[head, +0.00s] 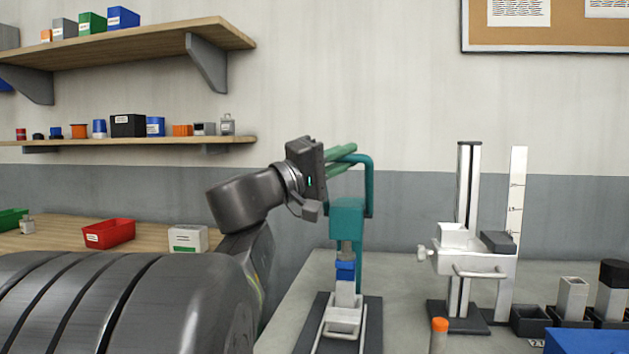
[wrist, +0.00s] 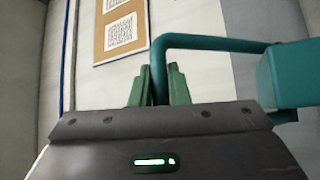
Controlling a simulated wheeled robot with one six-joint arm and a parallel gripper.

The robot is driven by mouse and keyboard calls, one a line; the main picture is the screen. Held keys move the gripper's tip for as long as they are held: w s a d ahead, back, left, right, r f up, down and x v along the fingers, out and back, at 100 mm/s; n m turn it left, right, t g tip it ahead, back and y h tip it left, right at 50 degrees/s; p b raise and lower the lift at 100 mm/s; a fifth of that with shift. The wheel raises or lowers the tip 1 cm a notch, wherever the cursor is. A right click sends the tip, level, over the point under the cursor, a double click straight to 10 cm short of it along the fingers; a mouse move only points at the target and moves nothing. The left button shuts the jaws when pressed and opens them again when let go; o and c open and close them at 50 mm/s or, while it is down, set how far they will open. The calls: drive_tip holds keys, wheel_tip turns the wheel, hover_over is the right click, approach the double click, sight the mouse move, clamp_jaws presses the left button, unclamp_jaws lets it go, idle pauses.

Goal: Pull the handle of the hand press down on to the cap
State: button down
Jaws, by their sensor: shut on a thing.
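The hand press (head: 347,220) is teal and stands on the grey bench, with a grey ram pointing down from its head. Its teal bent handle (head: 371,185) is raised above the head; it also shows in the wrist view (wrist: 215,42). My gripper (head: 352,158) has green fingers, shut on the handle's end; the wrist view shows the bar between the fingertips (wrist: 159,72). A blue cap (head: 345,270) sits below the ram, on top of a pale container (head: 345,293). I cannot tell whether ram and cap touch.
A metal carrier with a loop handle (head: 343,322) stands around the container's foot on a dark base. To the right are a height-gauge-like stand (head: 466,250), an orange-capped tube (head: 439,335) and dark blocks. Shelves with small boxes are at upper left.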

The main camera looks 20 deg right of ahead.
drive_tip(key=shift+s+a+f+m+h+b, duration=0.3)
drive_tip(key=shift+s+f+m+b, duration=0.2)
drive_tip(key=shift+b, duration=1)
drive_tip(key=shift+s+a+f+m+h+b, duration=0.15)
drive_tip(key=shift+s+f+m+h+b, duration=0.3)
drive_tip(key=shift+b, duration=1)
drive_tip(key=shift+w+f+g, duration=0.1)
drive_tip(key=shift+g, duration=0.3)
drive_tip(key=c, duration=1.4)
unclamp_jaws()
drive_tip(key=shift+a, duration=0.1)
drive_tip(key=v, duration=1.3)
drive_tip(key=shift+a+f+p, duration=0.1)
drive_tip(key=shift+a+p, duration=0.3)
